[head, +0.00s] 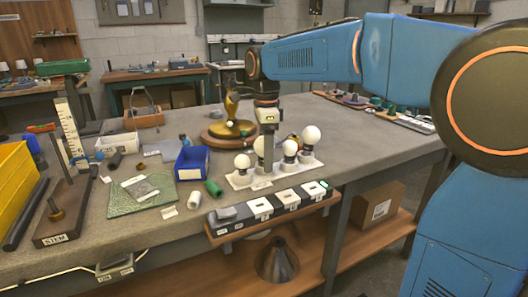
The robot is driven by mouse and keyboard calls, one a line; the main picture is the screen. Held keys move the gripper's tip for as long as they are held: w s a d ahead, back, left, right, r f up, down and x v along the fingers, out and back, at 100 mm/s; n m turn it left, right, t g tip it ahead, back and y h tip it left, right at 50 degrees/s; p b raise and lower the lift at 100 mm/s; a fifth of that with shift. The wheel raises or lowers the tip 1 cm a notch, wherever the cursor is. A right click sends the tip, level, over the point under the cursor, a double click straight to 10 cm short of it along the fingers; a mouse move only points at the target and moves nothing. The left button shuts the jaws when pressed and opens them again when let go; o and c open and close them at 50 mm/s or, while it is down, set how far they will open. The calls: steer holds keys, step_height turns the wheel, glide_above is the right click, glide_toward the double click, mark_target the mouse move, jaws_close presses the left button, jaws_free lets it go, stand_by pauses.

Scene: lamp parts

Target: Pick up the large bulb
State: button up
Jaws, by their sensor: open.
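Several white round bulbs stand upright on a white holder (240,182) near the front edge of the bench. The one at the right end (311,133) looks the largest. A medium bulb (290,147) and a small bulb (242,161) stand beside it. My gripper (268,168) points down over the holder, left of the large bulb, and holds nothing that I can see. Its fingers appear nearly in line, so the gap between them is hard to see.
A blue bin (192,163), a green cylinder (213,188) and a white cylinder (194,200) lie to the left. A row of switch boxes (260,208) lines the front edge. The bench right of the holder is clear.

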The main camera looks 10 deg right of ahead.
steer(key=shift+f, duration=0.65)
steer(key=c, duration=1)
